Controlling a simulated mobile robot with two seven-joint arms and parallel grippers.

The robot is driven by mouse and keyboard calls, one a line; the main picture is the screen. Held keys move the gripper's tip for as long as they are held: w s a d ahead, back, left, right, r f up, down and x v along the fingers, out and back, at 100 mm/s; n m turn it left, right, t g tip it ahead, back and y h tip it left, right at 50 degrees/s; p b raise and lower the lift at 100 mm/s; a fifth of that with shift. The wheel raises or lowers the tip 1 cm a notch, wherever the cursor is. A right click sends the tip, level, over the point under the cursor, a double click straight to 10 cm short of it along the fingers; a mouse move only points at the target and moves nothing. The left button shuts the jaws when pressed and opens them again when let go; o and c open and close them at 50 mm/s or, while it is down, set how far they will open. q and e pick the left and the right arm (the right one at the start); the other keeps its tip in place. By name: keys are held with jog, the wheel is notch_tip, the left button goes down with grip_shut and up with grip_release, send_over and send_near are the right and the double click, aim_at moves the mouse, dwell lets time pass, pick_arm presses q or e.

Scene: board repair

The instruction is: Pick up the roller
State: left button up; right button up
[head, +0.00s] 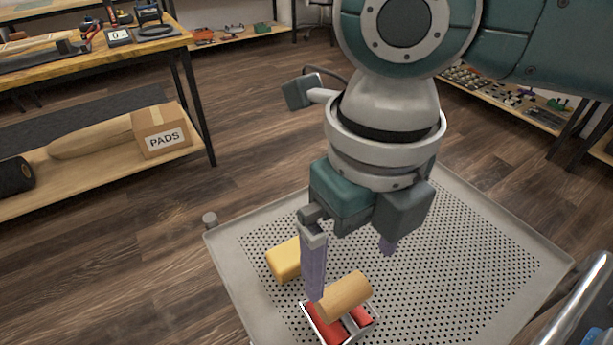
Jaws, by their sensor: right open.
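The roller (345,297) lies on a grey perforated tray (470,250) at the bottom centre of the head view. It has a tan wooden handle, a pale metal frame and a red roll that shows on both sides of the handle. My right gripper (351,275) points down over the tray with its two purple fingers spread and nothing held. The nearer finger is close beside the handle's left end and overlaps it in the picture; I cannot tell if they touch. The other finger is behind the roller, apart from it. My left gripper is out of view.
A yellow block (284,260) lies on the tray just left of the near finger. The tray has a raised rim, and its right side is bare.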

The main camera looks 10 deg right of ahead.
aim_at(343, 289)
jog(key=f, duration=0.2)
jog(key=f+b, duration=0.1)
jog(key=f, duration=0.3)
jog(key=shift+a+f, duration=0.3)
jog(key=shift+f, duration=0.05)
jog(key=shift+r, duration=0.1)
jog(key=c, duration=1.5)
jog(key=shift+r, duration=0.1)
jog(key=shift+c, duration=0.2)
jog(key=shift+r, duration=0.3)
notch_tip(343, 289, up, 19)
jog(key=p, duration=0.4)
